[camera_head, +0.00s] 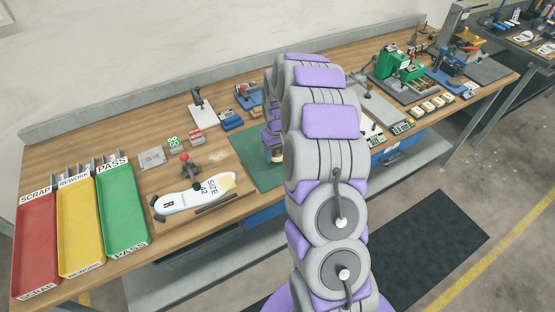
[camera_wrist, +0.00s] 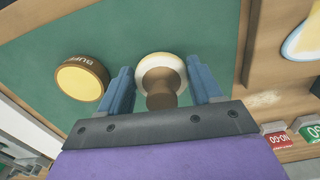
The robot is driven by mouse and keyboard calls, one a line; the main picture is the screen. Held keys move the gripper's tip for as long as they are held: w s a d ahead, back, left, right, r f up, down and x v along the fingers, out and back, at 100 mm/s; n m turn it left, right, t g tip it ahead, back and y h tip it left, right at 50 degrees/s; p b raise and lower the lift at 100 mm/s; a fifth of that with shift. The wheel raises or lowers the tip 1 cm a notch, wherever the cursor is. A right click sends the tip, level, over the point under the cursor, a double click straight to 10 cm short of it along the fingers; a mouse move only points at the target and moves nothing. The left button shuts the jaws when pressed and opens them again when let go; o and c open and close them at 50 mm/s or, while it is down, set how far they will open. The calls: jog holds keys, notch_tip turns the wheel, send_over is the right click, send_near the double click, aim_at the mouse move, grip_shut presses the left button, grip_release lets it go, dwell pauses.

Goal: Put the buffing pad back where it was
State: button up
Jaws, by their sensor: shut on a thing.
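In the wrist view my gripper (camera_wrist: 160,85) points down over a green mat (camera_wrist: 215,30). Its two blue fingers are shut on the buffing pad (camera_wrist: 160,64), a round cream pad with a yellow rim and a brown knob. A round brown-rimmed thing with a yellow top (camera_wrist: 82,78), lettered "BUFF…", is on the mat left of the fingers. I cannot tell whether the pad touches the mat. In the head view my arm hides most of the gripper area; the green mat also shows there (camera_head: 248,160).
An insole (camera_head: 190,199) marked "SIZE" lies left of the mat. Red (camera_head: 36,245), yellow (camera_head: 80,235) and green (camera_head: 123,210) trays stand at the left. A red-knobbed tool (camera_head: 185,168) stands behind the insole. Green machinery (camera_head: 398,65) stands at the right.

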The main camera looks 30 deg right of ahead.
aim_at(278, 154)
jog(key=shift+f+b, duration=0.65)
jog(key=shift+f, duration=1.2)
jog(key=shift+r, duration=0.1)
jog(key=o, duration=0.9)
jog(key=shift+o, duration=0.2)
